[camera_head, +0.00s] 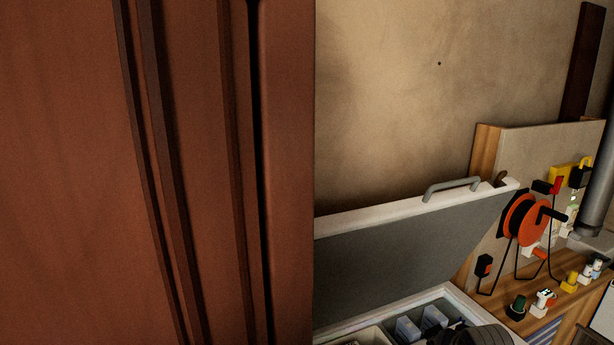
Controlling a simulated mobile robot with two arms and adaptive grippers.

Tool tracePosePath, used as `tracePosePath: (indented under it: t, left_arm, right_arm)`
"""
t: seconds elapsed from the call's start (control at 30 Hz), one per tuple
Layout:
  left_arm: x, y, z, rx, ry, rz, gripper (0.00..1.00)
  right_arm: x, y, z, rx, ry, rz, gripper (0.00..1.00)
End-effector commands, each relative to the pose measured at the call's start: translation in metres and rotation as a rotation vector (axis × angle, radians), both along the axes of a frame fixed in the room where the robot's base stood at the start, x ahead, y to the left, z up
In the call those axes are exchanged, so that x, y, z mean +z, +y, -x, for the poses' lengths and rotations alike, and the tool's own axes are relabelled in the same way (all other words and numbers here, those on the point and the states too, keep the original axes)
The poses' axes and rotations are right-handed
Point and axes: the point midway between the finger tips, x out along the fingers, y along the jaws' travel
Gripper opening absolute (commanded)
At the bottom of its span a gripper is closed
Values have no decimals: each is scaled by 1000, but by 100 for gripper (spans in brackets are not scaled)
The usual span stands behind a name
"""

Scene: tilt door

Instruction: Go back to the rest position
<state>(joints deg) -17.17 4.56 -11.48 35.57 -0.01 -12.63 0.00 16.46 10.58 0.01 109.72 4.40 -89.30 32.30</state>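A chest with a white rim (455,292) stands low in the middle right, cut off by the bottom edge. Its tilt door (405,245) is up, with a grey inner face and a white edge. A grey bar handle (452,188) sits on the door's top edge. A dark rounded shape (482,336) shows at the bottom edge over the chest; I cannot tell what it is.
A tall red-brown wooden panel (70,170) fills the left half and hides part of the chest. At right, a wooden bench (545,312) holds an orange cable reel (522,222) and several small bottles. A grey cylinder (602,180) stands at the right edge.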

Motion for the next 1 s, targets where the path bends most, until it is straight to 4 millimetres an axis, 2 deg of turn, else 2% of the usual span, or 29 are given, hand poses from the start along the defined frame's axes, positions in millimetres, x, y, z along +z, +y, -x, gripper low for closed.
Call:
tracePosePath:
  t: [0.03,0.2,0.3,0.4,0.5,0.7,0.87,1.0]
  left_arm:
    - [0,0,0,0,0,0,40]
    - [0,0,0,0,0,0,40]
    - [0,0,0,0,0,0,40]
    - [0,0,0,0,0,0,40]
    - [0,0,0,0,0,0,40]
    - [0,0,1,0,1,0,40]
    - [0,0,1,0,1,0,40]
    - [-12,0,0,0,0,0,40]
  right_arm:
    - [-21,8,25,46,37,26,30]
    - [-68,34,105,220,139,110,30]
    - [-87,48,153,322,194,146,30]
    - [-97,59,195,407,237,171,30]
    - [-103,68,227,475,270,185,30]
    - [-105,80,277,580,318,202,30]
    - [-103,88,312,650,349,209,30]
    - [-146,88,302,654,363,207,30]
